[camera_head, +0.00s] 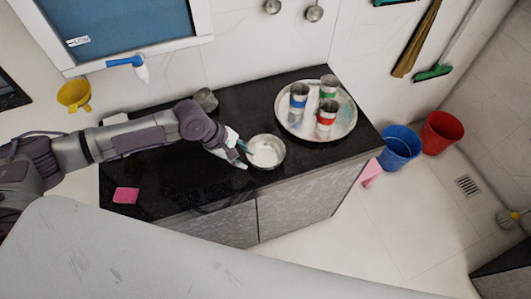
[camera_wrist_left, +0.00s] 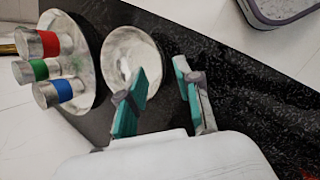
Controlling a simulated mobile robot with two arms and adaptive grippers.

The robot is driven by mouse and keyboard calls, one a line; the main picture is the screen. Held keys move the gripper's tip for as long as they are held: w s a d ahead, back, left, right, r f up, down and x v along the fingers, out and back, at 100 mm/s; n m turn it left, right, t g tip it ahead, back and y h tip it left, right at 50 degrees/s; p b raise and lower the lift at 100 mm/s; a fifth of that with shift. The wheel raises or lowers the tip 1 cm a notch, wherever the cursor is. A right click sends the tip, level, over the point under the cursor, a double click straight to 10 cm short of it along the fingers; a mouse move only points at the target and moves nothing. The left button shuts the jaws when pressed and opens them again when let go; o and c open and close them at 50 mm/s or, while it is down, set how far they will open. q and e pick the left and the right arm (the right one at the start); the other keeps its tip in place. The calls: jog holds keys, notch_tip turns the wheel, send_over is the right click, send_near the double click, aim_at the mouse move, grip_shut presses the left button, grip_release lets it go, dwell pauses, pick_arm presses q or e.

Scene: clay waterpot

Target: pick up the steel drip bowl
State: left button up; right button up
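The steel drip bowl (camera_head: 268,152) is a small round shiny bowl on the black counter, just right of my left gripper. My left gripper (camera_head: 245,156) has its two teal-tipped fingers spread apart with nothing between them. In the left wrist view the bowl (camera_wrist_left: 128,58) lies beyond and left of the open fingers (camera_wrist_left: 161,74). The left finger overlaps the bowl's near edge in that picture; I cannot tell whether they touch. The bowl looks empty. My right gripper is not in view.
A round steel tray (camera_head: 292,128) with three banded steel cups stands right of the bowl on the counter (camera_head: 200,190). A grey cup (camera_head: 206,100) stands at the back. A pink sponge (camera_head: 126,195) lies front left. Blue (camera_head: 400,150) and red (camera_head: 442,132) buckets stand on the floor.

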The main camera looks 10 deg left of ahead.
aim_at(266, 154)
pick_arm(q)
jog(key=x, duration=0.2)
jog(key=shift+w+d+f, duration=0.15)
jog(key=shift+d, duration=0.25)
jog(key=x, duration=0.3)
jog(key=p+x, duration=0.1)
jog(key=x, duration=0.1)
jog(key=shift+w+a+f, duration=0.15)
jog(key=shift+w+a, duration=0.05)
jog(key=shift+a, duration=0.2)
jog(key=shift+c, duration=0.3)
grip_shut()
